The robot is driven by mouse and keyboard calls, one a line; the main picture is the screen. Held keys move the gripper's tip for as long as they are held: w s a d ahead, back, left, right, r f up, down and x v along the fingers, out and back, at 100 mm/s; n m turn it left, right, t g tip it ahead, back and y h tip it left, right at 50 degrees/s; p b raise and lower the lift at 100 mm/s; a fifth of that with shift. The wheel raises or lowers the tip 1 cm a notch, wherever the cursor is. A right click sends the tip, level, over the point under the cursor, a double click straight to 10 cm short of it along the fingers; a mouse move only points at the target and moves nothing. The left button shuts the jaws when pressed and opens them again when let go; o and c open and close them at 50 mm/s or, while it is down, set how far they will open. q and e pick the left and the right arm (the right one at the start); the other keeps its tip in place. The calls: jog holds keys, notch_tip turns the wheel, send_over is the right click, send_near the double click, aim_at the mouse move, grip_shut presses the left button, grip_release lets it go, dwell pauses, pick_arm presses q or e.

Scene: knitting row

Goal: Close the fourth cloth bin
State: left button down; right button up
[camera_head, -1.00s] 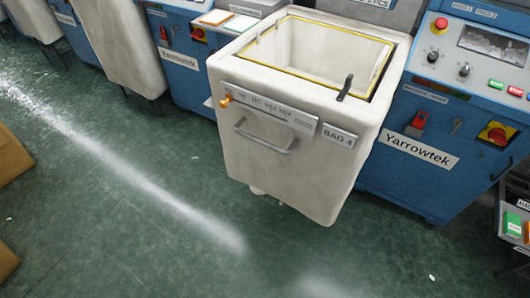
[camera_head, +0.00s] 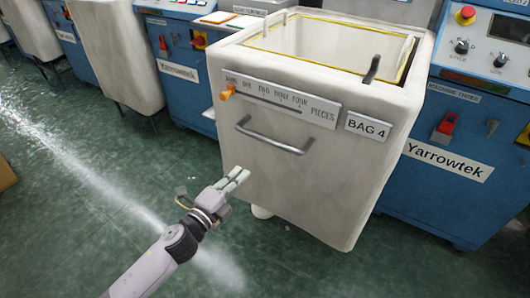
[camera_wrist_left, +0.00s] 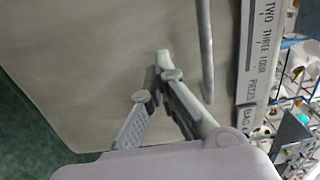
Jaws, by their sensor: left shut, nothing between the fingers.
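The fourth cloth bin (camera_head: 300,190), labelled BAG 4, is a cream box pulled out from between the blue machines, its open top showing a yellow-edged rim. A grey bar handle (camera_head: 268,138) runs across its front below a scale plate with an orange marker. My left gripper (camera_head: 240,176) is shut and empty in front of the bin's front face, below the handle. In the left wrist view the gripper (camera_wrist_left: 163,62) points along the cream front, with the handle (camera_wrist_left: 205,50) just to its right, apart from the fingers. My right gripper is not in view.
Blue Yarrowtek machines stand on the right (camera_head: 455,160) and left (camera_head: 185,75) of the bin. Another cream bin (camera_head: 115,50) is farther left. The green floor (camera_head: 90,220) in front is clear.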

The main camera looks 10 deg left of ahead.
pick_arm(q)
send_near(264, 149)
jog(key=w+d+r, duration=0.3)
jog(key=w, duration=0.2)
jog(key=shift+w+d+f+b, duration=0.15)
jog(key=shift+w+d+b, duration=0.25)
jog(key=shift+w, duration=0.25)
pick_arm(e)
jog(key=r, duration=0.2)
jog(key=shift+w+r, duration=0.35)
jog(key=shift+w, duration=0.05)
pick_arm(q)
jog(key=shift+d, duration=0.1)
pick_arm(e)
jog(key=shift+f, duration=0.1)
